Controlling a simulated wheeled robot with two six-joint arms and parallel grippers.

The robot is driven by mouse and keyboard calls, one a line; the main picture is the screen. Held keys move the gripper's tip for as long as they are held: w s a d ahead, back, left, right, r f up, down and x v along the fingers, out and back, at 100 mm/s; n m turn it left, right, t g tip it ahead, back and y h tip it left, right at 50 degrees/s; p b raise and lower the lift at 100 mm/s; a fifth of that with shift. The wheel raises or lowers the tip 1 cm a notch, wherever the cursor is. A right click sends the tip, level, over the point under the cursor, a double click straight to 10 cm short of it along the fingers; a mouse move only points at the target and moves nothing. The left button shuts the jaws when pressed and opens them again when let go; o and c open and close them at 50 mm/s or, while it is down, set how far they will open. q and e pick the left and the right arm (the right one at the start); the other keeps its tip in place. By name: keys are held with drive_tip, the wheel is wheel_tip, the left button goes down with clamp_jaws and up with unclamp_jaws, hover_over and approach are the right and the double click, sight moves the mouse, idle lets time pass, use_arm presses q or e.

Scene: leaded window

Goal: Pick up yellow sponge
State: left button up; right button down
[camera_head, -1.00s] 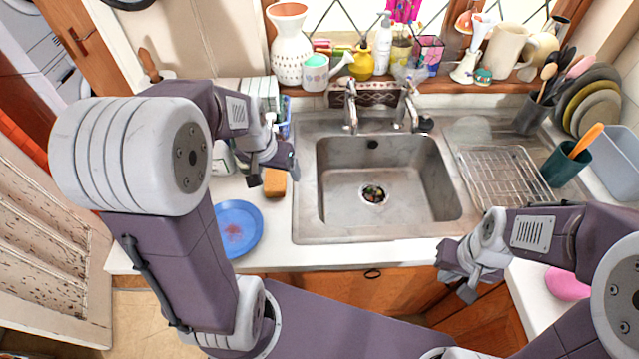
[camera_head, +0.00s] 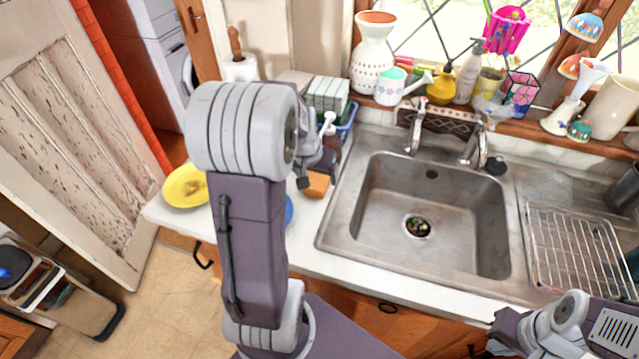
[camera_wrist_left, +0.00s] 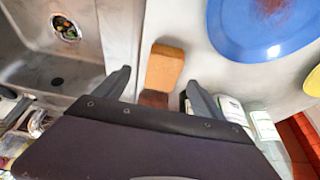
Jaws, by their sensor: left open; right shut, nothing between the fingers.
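The yellow sponge (camera_head: 317,186), orange-yellow and block-shaped, lies on the white counter left of the sink. In the left wrist view the sponge (camera_wrist_left: 164,66) is between and just beyond the fingertips. A darker brown patch shows at its near end. My left gripper (camera_head: 320,172) is open and empty above the counter at the sponge. In the left wrist view its fingers (camera_wrist_left: 158,80) spread on either side of the sponge without visibly touching it. My right gripper (camera_head: 498,346) is shut and empty at the lower right, in front of the counter, partly cut off by the frame.
A blue plate (camera_wrist_left: 265,22) lies close beside the sponge, mostly hidden by my left arm in the head view. A yellow plate (camera_head: 186,187) lies further left. The metal sink (camera_head: 425,215) is right of the sponge. A blue rack (camera_head: 349,122) stands behind.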

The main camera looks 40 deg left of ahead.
sight(317, 181)
use_arm(q)
drive_tip(key=x, duration=0.4)
drive_tip(key=shift+a+f, duration=0.2)
drive_tip(key=shift+a, duration=0.15)
drive_tip(key=shift+w+f, duration=0.3)
drive_tip(key=shift+f, duration=0.1)
drive_tip(key=shift+s+r, duration=0.1)
drive_tip(key=shift+s, duration=0.05)
drive_tip(key=c, duration=1.4)
